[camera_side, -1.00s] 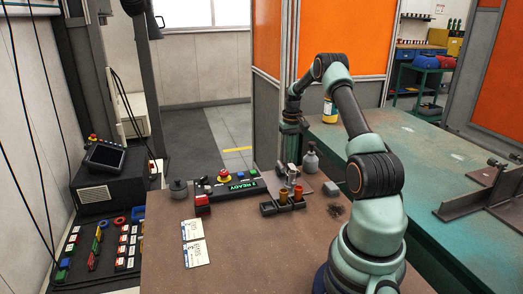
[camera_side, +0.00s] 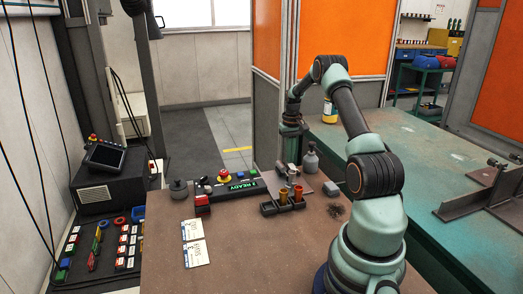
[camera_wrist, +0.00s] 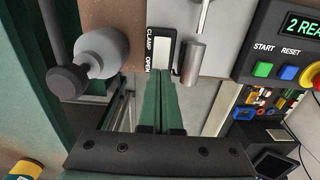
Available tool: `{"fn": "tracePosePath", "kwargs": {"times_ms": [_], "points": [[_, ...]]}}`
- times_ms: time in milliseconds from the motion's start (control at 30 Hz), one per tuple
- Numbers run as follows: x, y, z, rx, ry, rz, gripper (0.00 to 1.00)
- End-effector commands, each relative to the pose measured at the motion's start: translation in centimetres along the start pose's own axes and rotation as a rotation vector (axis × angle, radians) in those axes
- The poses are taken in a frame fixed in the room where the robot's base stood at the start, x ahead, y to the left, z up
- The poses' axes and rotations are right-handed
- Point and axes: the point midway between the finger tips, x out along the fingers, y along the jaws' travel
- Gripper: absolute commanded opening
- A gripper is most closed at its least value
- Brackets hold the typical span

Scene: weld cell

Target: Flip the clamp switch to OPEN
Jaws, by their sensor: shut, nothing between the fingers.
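The clamp switch (camera_wrist: 162,46) shows in the wrist view as a pale strip in a dark frame, beside a label reading CLAMP and OPEN. OPEN is at the lower end of the label, near my fingers. My gripper (camera_wrist: 162,80) has its two green fingers shut together and empty, with the tips at the lower end of the switch. I cannot tell whether they touch it. The switch's position is unclear. In the side view my gripper (camera_side: 292,151) hangs over the far part of the brown bench, and the switch cannot be made out there.
A metal cylinder (camera_wrist: 193,60) stands just right of the switch. A grey round knob (camera_wrist: 101,53) is at its left. A control box (camera_side: 240,188) with a green READY display and buttons stands on the bench. A tray with brown cups (camera_side: 284,196) is nearby. The front bench is mostly clear.

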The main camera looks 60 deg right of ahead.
Motion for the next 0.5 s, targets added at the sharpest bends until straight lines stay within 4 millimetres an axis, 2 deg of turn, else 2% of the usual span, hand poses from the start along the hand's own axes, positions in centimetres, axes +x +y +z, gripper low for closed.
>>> {"fn": "tracePosePath", "kwargs": {"times_ms": [500], "points": [[0.74, 0.00, -0.01, 0.000, 0.000, 0.000, 0.00]]}}
